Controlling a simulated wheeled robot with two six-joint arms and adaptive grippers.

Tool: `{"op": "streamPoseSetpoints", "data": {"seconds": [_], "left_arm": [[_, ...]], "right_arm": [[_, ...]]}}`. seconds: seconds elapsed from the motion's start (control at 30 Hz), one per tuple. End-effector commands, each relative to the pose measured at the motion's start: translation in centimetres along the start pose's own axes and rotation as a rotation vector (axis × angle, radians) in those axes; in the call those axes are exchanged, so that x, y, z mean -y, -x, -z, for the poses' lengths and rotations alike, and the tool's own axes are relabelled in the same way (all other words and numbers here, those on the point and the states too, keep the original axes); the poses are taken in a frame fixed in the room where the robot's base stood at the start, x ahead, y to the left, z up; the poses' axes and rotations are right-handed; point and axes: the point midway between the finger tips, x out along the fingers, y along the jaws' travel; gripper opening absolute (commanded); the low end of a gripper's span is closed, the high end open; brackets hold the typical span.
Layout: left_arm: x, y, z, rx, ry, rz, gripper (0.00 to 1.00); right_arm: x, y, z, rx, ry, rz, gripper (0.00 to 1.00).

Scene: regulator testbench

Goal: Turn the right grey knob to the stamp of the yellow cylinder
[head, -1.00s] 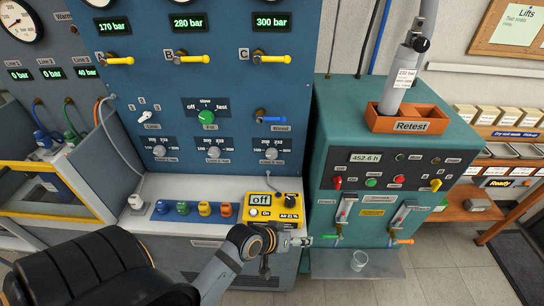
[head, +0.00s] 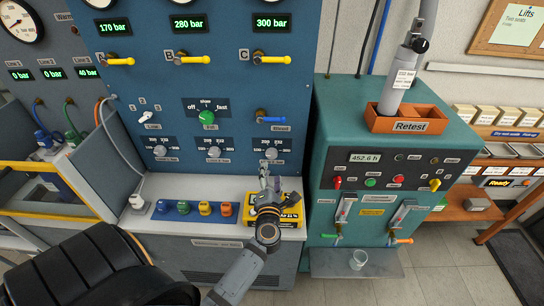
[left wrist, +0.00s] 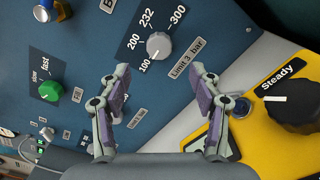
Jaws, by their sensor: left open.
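The right grey knob (head: 271,153) sits low on the blue panel. In the left wrist view the grey knob (left wrist: 159,46) has a scale with 100, 200, 232 and 300 and the label "Limit 3 bar"; its white mark points towards 100. My left gripper (head: 269,182) is open just below the knob in the head view; in the left wrist view its spread, empty fingers (left wrist: 160,76) lie short of the knob, not touching it. I see no clearly yellow cylinder; a grey cylinder (head: 398,90) with a white label stands in the Retest box. My right gripper is out of view.
Two more grey knobs (head: 214,152) (head: 159,150) and a green knob (head: 207,117) are on the panel. A blue lever (head: 270,119) is above the right knob. A yellow box with a black knob (left wrist: 292,100) sits close right of my fingers.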

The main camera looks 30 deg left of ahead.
Motion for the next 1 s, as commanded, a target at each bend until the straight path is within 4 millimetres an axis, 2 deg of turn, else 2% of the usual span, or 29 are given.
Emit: {"op": "streamPoseSetpoints", "data": {"seconds": [0.2,0.4,0.53,0.8,1.0], "left_arm": [[-0.4,-4.8,-0.3,0.004,-0.005,-0.004,0.63],[-0.2,-8.1,-0.1,0.003,-0.004,-0.002,0.63],[-0.2,-9.0,-0.1,0.002,-0.004,-0.001,0.63],[-0.1,-9.1,-0.1,0.002,-0.004,-0.001,0.63],[-0.1,-9.1,-0.1,0.003,-0.004,-0.001,0.36]], "right_arm": [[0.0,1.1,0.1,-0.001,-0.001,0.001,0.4],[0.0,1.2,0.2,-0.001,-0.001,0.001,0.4],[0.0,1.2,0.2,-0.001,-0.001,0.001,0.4],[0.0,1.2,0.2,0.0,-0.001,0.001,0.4],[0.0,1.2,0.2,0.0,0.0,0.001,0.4]]}}
